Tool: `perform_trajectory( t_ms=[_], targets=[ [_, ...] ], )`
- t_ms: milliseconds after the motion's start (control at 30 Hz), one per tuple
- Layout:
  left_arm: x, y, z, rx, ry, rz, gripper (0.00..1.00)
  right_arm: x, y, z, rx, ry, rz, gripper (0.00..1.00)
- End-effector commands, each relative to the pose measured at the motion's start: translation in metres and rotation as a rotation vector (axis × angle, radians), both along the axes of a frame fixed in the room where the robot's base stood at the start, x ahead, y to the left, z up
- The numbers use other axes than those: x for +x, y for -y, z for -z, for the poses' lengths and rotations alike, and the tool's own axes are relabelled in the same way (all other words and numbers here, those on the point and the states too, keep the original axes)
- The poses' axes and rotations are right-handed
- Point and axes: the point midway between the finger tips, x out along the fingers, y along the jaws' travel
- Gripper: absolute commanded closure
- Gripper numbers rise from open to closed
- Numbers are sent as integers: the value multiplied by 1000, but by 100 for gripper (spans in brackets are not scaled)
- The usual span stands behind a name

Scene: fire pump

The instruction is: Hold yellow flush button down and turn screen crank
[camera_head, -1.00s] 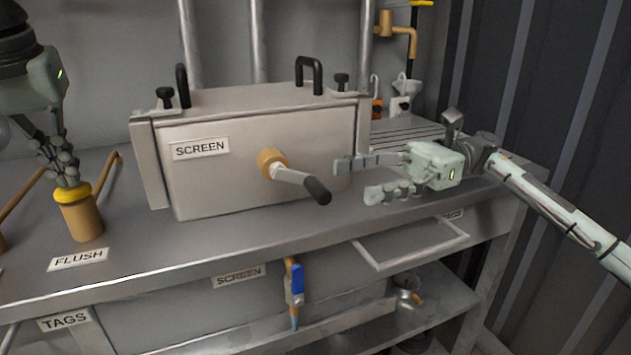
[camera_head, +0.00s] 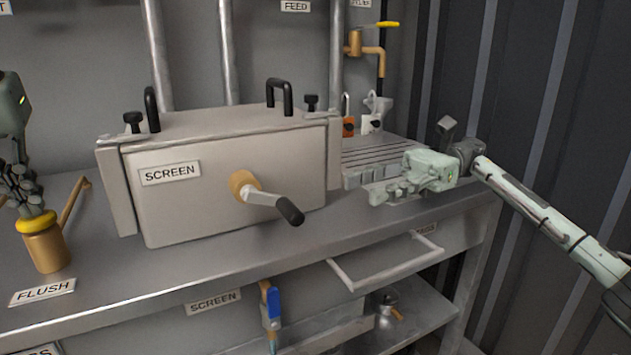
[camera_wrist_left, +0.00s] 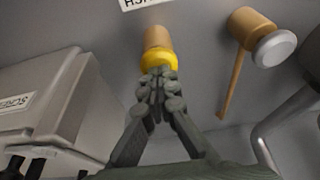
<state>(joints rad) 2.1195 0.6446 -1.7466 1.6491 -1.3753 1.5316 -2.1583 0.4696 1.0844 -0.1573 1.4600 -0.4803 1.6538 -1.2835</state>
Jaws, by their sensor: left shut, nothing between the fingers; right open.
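The yellow flush button (camera_head: 36,222) tops a brass cylinder (camera_head: 46,250) behind the FLUSH label. My left gripper (camera_head: 30,208) is shut, pointing down, with its fingertips at the button's top. The left wrist view also shows the closed fingertips (camera_wrist_left: 160,78) against the yellow button (camera_wrist_left: 158,60). The screen crank (camera_head: 262,196) sticks out of the front of the grey SCREEN box (camera_head: 215,190), with a brass hub and a dark handle pointing right and down. My right gripper (camera_head: 360,188) is open and empty, to the right of the crank handle and apart from it.
The bench top (camera_head: 200,262) is clear in front of the box. A drawer handle frame (camera_head: 390,262) juts from the bench front at right. A blue-handled valve (camera_head: 271,302) hangs below. Padlocks (camera_head: 348,124) and a ribbed tray stand behind my right gripper.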

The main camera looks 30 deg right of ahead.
Motion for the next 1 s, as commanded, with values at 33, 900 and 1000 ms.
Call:
perform_trajectory(
  t_ms=[33,900,1000],
  targets=[
    [0,0,1,1,-3,0,100,1,-6,-5,-7,3,-28,68],
    [0,0,1,1,-2,0,100,-5,-121,-101,-897,-19,-422,100],
    [0,0,1,1,-2,0,100,-4,-128,-111,-1069,0,-363,100]
  ],
)
